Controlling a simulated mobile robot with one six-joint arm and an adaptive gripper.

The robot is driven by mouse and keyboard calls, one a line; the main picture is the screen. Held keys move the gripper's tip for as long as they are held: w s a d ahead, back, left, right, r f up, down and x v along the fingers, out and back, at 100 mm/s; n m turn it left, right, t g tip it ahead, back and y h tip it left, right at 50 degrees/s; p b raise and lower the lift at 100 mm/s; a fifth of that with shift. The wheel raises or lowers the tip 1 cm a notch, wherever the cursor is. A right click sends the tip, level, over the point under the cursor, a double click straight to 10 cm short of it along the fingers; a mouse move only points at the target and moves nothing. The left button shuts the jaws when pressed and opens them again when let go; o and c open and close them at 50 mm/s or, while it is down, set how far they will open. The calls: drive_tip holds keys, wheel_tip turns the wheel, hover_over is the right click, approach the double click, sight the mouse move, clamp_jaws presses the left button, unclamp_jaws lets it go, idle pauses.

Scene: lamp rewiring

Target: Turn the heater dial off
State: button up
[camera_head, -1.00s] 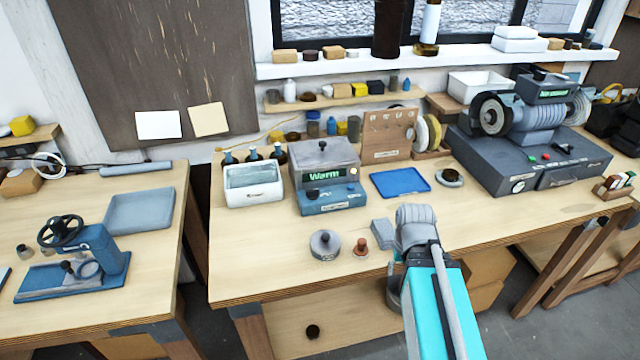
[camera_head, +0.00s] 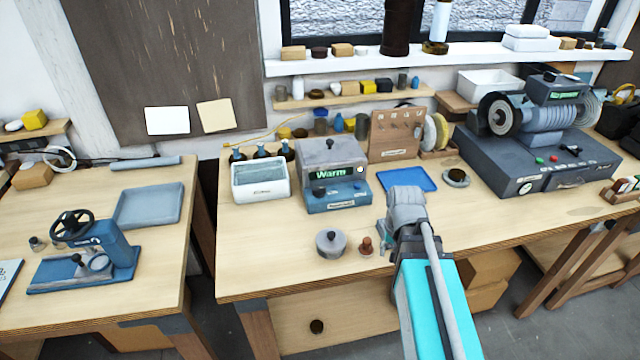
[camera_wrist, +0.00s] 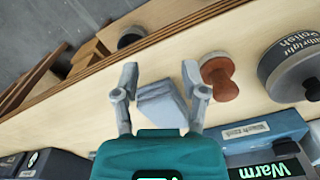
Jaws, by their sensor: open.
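The heater (camera_head: 330,172) is a grey and blue box on the middle bench, with a green "Warm" display. Small dark knobs (camera_head: 319,191) show on its lower blue front, too small to tell their setting. In the wrist view the heater's blue base (camera_wrist: 262,130) and its "Warm" display (camera_wrist: 273,171) are at the lower right, partly cut off. My gripper (camera_wrist: 160,72) is open above the bench, to the front right of the heater and apart from it. A grey block (camera_wrist: 160,105) shows between the fingers; I cannot tell whether they touch it.
A round grey tin (camera_head: 331,243) and a small reddish-brown knobbed piece (camera_head: 366,245) stand in front of the heater. A blue tray (camera_head: 407,180) lies to its right, a white bin (camera_head: 260,184) to its left. A large grey machine (camera_head: 540,160) stands at the right.

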drive_tip(key=w+a+r+m+p, duration=0.75)
drive_tip(key=w+a+r, duration=0.2)
drive_tip(key=w, duration=0.35)
wheel_tip(320, 180, up, 6)
drive_tip(key=m+p, duration=0.6)
drive_tip(key=p, duration=0.1)
hover_over(319, 188)
drive_tip(key=shift+r, duration=0.1)
wheel_tip(319, 188, down, 14)
drive_tip(key=b, duration=1.3)
drive_tip(key=shift+r, duration=0.1)
clamp_jaws()
